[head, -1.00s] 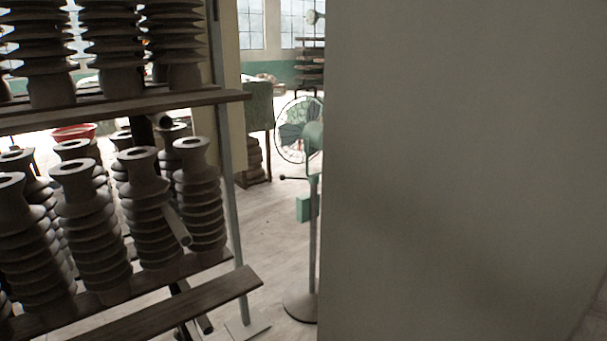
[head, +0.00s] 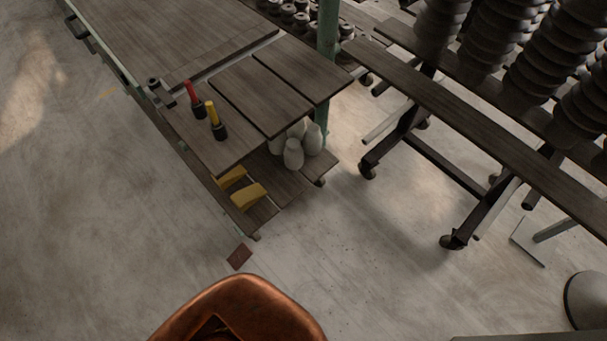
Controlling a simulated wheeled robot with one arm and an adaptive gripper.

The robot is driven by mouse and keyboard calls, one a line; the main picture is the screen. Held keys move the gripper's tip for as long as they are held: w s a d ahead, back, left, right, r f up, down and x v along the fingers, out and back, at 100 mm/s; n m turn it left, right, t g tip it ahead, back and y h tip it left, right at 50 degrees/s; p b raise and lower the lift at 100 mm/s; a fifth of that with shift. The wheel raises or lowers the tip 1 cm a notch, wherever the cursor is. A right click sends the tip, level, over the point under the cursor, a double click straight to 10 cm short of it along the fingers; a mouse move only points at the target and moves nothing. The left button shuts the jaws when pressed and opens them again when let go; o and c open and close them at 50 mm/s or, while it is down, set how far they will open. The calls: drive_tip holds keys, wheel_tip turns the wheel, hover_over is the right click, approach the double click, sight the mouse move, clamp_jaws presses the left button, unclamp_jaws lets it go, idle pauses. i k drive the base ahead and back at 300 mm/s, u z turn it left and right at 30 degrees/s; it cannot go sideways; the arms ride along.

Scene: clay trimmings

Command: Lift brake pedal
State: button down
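No part in the head view is clearly a brake pedal. A small dark red flat plate (head: 240,257) lies at floor level near the corner of the wooden bench (head: 215,160). Two yellow curved pieces, one of them the front yellow piece (head: 248,197), rest on the bench's low shelf. I cannot tell whether any of these is the pedal. My gripper is not in view.
On the bench stand a red-handled tool (head: 194,97) and a yellow-handled tool (head: 215,122). Pale vases (head: 293,155) sit below. A wheeled rack (head: 455,110) with ribbed insulators is at right. A rounded copper-brown object (head: 240,295) fills the bottom. Floor at left is clear.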

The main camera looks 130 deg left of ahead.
sight(243, 253)
drive_tip(key=z, duration=3.45)
drive_tip(key=k, duration=1.4)
drive_tip(key=z, duration=1)
